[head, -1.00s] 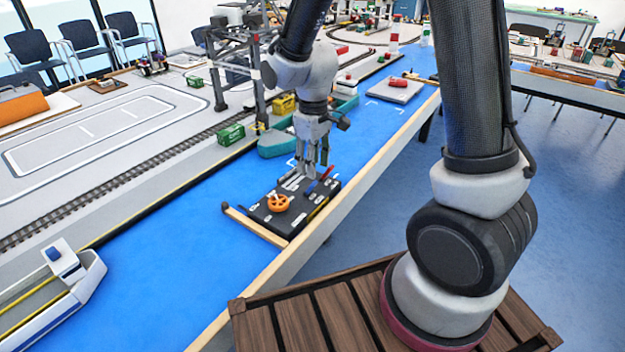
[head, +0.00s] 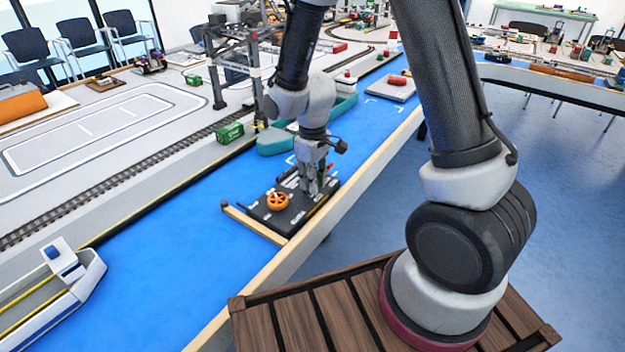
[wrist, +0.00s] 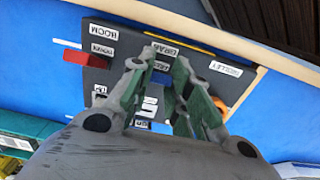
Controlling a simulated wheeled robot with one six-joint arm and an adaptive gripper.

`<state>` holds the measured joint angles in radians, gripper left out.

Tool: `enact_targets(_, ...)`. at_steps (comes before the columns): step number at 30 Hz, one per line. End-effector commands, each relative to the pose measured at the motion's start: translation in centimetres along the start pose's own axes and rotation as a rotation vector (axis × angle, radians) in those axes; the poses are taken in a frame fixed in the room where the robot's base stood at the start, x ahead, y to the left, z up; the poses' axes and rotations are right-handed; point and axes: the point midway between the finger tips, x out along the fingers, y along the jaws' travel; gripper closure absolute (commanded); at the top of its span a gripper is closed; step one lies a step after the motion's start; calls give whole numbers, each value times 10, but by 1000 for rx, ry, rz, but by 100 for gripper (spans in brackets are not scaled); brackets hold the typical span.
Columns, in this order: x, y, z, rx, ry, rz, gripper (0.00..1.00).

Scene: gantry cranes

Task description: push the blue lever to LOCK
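The black control panel (head: 266,215) lies on the blue table surface and carries white labels, among them GRAB, BOOM and TROLLEY. My gripper (head: 312,192) points down over the panel's right part. In the wrist view its two fingers (wrist: 164,57) are apart, with a narrow gap between the tips. A small blue patch (wrist: 162,78) shows in that gap and looks like part of the blue lever. The fingers hide most of it, so its position and any contact cannot be told. The label just beyond it is partly covered.
A red lever (wrist: 85,57) stands on the panel's BOOM side. An orange handwheel (head: 277,201) is on the panel, left of my gripper in the head view. A wooden rail (head: 255,226) borders the panel. A teal boat-like tray (head: 277,141) lies behind it.

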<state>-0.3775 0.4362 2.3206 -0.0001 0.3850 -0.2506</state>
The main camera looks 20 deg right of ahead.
Motion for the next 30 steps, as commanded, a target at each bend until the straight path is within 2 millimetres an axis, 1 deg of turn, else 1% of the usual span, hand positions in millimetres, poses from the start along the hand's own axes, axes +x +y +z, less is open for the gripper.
enact_targets(8,0,0,-1,0,-14,0,100)
enact_targets(14,-2,0,-6,-2,-87,1,100)
enact_targets(20,-3,0,-13,-1,-233,1,100)
enact_targets(30,-1,0,-29,-2,-553,1,100)
